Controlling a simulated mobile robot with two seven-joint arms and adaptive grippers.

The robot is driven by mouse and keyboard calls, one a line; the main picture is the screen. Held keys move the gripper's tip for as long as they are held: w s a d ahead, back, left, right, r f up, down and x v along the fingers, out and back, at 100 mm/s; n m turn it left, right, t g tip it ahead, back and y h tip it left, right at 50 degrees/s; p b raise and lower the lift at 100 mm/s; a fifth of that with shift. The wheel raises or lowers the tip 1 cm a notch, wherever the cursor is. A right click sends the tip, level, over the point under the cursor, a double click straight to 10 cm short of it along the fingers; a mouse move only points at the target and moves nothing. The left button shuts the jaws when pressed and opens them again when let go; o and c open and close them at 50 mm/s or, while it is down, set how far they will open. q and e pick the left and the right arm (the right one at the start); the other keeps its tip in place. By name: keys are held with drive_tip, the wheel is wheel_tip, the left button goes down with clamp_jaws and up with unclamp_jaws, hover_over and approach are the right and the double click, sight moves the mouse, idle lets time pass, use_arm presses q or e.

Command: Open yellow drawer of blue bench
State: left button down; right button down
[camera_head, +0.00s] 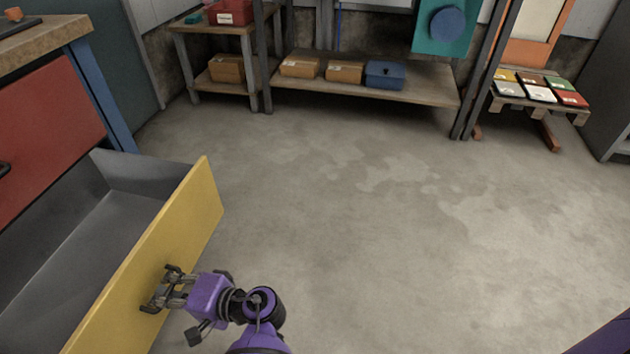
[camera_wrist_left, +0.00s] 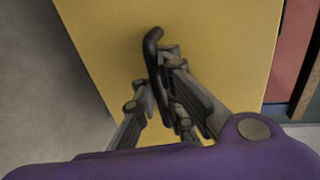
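The yellow drawer (camera_head: 188,222) of the blue bench is pulled far out at the left of the head view. Its grey inside shows and looks empty. The bench has a blue leg (camera_head: 102,98) and a wooden top. My left gripper (camera_head: 164,288) is at the outer face of the yellow front. In the left wrist view, the dark handle (camera_wrist_left: 152,58) stands between the fingers of my left gripper (camera_wrist_left: 163,92), which look closed around it. The fingers hide the handle's lower part. My right gripper is not in view.
A red drawer front (camera_head: 50,135) sits shut above the yellow drawer. The concrete floor (camera_head: 390,220) right of the drawer is clear. A low wooden shelf (camera_head: 420,85) with cartons and a blue box (camera_head: 385,74) stands at the back, and a pallet (camera_head: 535,103) at the back right.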

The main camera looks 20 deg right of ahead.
use_arm(q)
drive_tip(key=shift+r, duration=0.15)
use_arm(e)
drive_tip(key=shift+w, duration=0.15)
use_arm(q)
drive_tip(key=c, duration=2.1)
unclamp_jaws()
drive_tip(key=shift+s+d, duration=0.15)
drive_tip(key=v, duration=1.1)
drive_tip(key=shift+s+d, duration=0.2)
drive_tip(key=shift+d, duration=0.1)
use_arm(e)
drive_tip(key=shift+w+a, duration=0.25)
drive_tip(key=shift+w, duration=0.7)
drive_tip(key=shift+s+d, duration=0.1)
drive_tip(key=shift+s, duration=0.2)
